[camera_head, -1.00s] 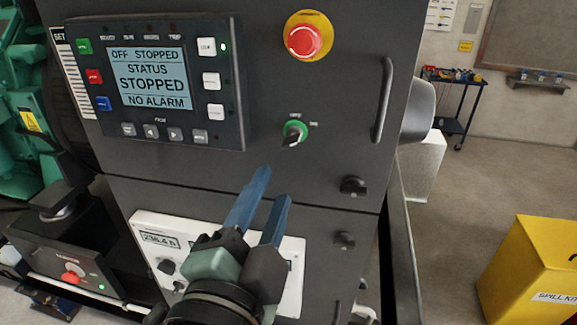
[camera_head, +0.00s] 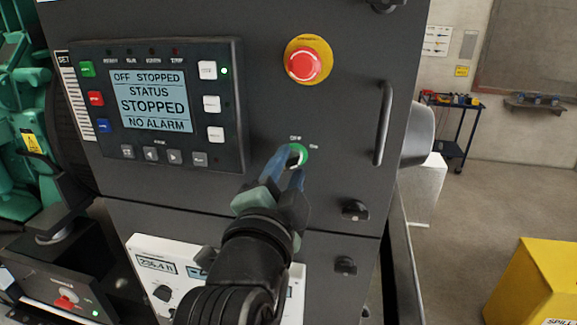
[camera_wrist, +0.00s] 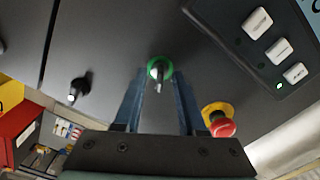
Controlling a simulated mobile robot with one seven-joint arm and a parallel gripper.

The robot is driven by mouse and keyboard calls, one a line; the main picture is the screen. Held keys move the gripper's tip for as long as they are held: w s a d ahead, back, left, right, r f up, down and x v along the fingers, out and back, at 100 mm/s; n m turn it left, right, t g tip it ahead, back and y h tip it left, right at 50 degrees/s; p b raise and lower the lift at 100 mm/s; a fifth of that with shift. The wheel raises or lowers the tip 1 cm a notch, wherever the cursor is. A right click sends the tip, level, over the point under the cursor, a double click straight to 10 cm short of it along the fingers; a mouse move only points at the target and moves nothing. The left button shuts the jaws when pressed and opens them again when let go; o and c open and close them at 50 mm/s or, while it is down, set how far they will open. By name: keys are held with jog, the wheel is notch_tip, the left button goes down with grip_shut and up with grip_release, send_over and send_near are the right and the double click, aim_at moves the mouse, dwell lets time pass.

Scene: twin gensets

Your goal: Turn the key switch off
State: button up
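The key switch (camera_head: 300,153) is a small switch with a green ring on the dark cabinet panel, below the red emergency stop. In the head view my gripper's blue fingers partly cover it. My gripper (camera_head: 290,162) is at the switch, pointing toward the panel. In the wrist view the green-ringed key switch (camera_wrist: 159,68) shows its grey key between the two fingers of my gripper (camera_wrist: 159,84). The fingers are apart, one on each side, with a visible gap to the key. Contact with the key cannot be made out.
The controller screen (camera_head: 148,100) reads OFF STOPPED, STATUS STOPPED, NO ALARM. A red emergency stop (camera_head: 304,64) on a yellow base sits above the switch. A vertical handle (camera_head: 383,122) is to the right. A black latch (camera_head: 355,210) is lower right. A yellow box (camera_head: 540,285) stands on the floor.

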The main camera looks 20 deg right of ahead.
grip_shut()
jog(key=shift+n, duration=0.3)
dwell(0.3)
jog(key=n, duration=0.5)
jog(key=shift+b, duration=0.3)
jog(key=n+p, duration=0.1)
jog(key=n, duration=0.5)
jog(key=shift+n, duration=0.3)
grip_release()
